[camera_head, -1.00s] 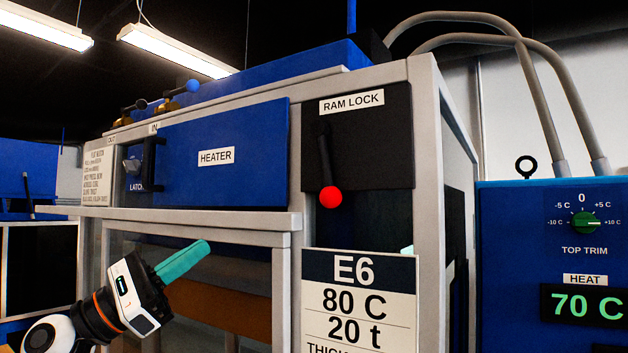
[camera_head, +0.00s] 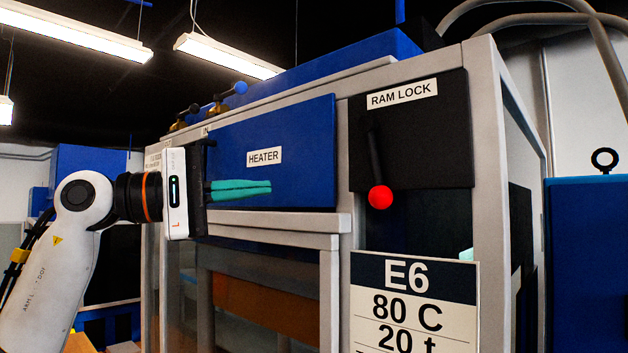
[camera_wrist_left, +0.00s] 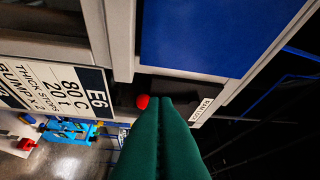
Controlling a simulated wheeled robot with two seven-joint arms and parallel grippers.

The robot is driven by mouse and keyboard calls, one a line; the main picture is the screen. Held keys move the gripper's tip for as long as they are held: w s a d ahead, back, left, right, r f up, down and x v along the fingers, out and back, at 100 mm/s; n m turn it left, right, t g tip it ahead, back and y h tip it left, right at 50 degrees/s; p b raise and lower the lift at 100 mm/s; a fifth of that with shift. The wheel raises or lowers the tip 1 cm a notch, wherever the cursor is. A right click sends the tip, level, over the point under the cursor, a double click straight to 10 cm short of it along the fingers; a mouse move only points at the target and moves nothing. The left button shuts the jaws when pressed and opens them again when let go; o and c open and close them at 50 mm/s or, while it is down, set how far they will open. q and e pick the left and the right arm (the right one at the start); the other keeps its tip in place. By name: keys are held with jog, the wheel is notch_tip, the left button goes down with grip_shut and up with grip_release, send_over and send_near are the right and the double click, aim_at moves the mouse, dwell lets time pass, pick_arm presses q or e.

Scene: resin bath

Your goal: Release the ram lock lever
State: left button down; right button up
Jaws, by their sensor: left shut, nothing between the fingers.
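The ram lock lever is a black arm with a red ball knob (camera_head: 380,197), hanging down from the black RAM LOCK panel (camera_head: 420,140). My left gripper (camera_head: 270,188) has teal fingers, shut and empty. In the head view it points right, in front of the blue HEATER panel, left of the knob and apart from it. In the left wrist view the red knob (camera_wrist_left: 142,101) shows just beyond the fingertips (camera_wrist_left: 160,99), which cover part of the area around the lever. My right gripper is not in view.
A sign reading E6, 80 C (camera_head: 415,300) hangs below the lever. The grey frame post (camera_head: 490,200) stands to its right. The grey ledge (camera_head: 280,222) runs below the HEATER panel (camera_head: 300,120). A blue cabinet (camera_head: 590,260) stands at the right.

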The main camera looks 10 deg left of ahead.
pick_arm(q)
jog(key=p, duration=0.5)
send_near(375, 164)
jog(key=w, duration=0.2)
jog(key=w+d, duration=0.2)
jog(key=w, duration=0.1)
jog(key=shift+w+d+f, duration=0.1)
jog(key=shift+w+f, duration=0.25)
jog(key=shift+f, duration=0.05)
jog(key=shift+s+d+r+p, duration=0.1)
jog(key=shift+s+d+p, duration=0.15)
jog(key=shift+d, duration=0.25)
jog(key=shift+s+d+r+p, duration=0.1)
jog(key=shift+s+d+p, duration=0.15)
jog(key=shift+d, duration=0.3)
jog(key=shift+s+d+f, duration=0.1)
jog(key=shift+s+d, duration=0.3)
jog(key=shift+d, duration=0.15)
jog(key=shift+a+f, duration=0.1)
